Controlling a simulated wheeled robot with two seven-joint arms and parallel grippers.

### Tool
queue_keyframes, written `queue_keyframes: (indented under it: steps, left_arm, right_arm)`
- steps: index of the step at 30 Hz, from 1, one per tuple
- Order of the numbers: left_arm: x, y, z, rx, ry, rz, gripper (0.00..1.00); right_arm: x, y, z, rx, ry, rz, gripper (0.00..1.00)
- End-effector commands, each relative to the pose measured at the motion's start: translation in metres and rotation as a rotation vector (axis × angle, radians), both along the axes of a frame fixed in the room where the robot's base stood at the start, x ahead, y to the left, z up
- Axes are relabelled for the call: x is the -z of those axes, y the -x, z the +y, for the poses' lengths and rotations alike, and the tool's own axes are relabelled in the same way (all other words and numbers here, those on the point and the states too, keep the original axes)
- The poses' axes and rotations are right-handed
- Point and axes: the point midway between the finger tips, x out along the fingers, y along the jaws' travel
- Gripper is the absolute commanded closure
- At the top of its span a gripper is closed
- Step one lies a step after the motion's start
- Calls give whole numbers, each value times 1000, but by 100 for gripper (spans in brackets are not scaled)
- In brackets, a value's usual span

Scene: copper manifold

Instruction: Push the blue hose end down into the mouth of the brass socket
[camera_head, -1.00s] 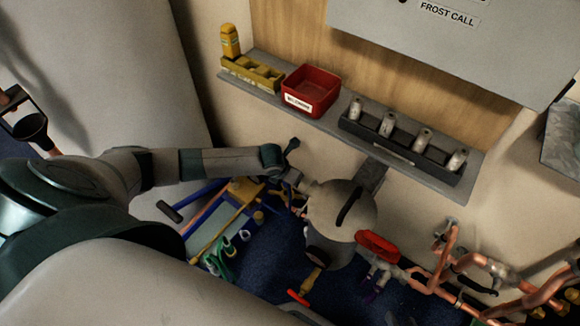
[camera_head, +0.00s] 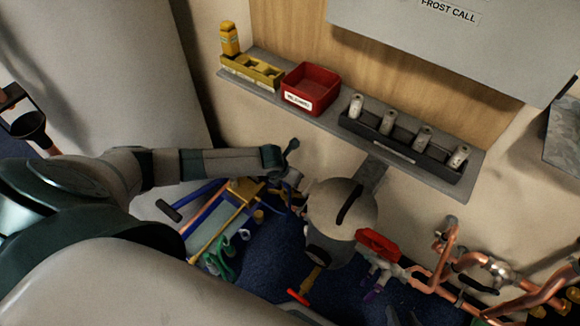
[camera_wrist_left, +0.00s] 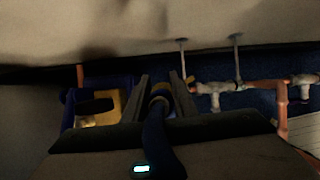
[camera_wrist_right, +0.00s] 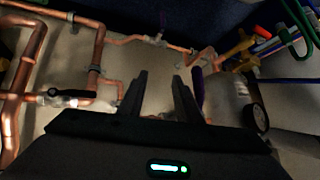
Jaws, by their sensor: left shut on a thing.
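In the left wrist view my left gripper (camera_wrist_left: 162,88) is shut on the dark blue hose (camera_wrist_left: 160,138), which runs back toward the camera between the fingers. A tan, brass-coloured ring (camera_wrist_left: 160,92) shows at the hose's far end. I cannot tell whether it is the brass socket's mouth or part of the hose, nor whether the hose end is inside anything. My right gripper (camera_wrist_right: 160,88) is open and empty in the right wrist view, with copper pipes beyond it. In the head view the fingertips and the hose end are hidden or too small to make out.
Copper pipes (camera_head: 437,272) run along the lower right, near a red handle (camera_head: 378,242). A grey shelf (camera_head: 330,126) on the wall holds a red bin (camera_head: 311,88), a yellow holder (camera_head: 250,72) and a black rack (camera_head: 400,145). Tools lie at lower centre-left.

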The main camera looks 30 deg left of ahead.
Motion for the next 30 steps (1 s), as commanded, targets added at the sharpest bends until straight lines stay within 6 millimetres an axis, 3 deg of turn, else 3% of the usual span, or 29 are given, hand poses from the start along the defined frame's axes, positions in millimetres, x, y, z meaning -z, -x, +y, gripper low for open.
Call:
queue_keyframes:
  steps: [30]
  left_arm:
    - [24, -1, 0, 0, 0, -2, 100]
  right_arm:
    - [-22, -24, 16, -9, -56, -191, 69]
